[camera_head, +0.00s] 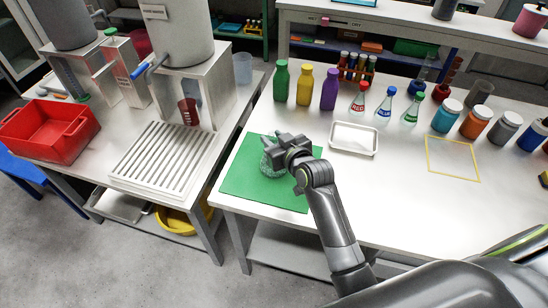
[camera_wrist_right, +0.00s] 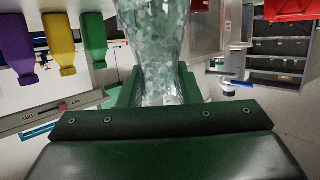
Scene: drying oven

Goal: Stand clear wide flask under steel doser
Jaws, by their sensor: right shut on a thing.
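My right gripper (camera_head: 274,148) is shut on the clear wide flask (camera_head: 268,164) over the green mat. In the right wrist view the flask (camera_wrist_right: 158,45) fills the top middle between the jaws, its glass mottled pale green. I cannot tell whether its base touches the mat. A large grey steel doser (camera_head: 180,35) with a blue-tipped lever stands to the left on its stand. A red cup (camera_head: 188,112) stands under it, behind a slatted tray (camera_head: 160,155). A second, darker doser (camera_head: 66,22) is farther left. My left gripper is not in view.
The green mat (camera_head: 240,190) lies at the table's left end, and a gap separates that table from the doser bench. Green, yellow and purple bottles (camera_head: 304,86) stand behind it. A white tray (camera_head: 354,139) is to the right. A red crate (camera_head: 45,132) sits far left.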

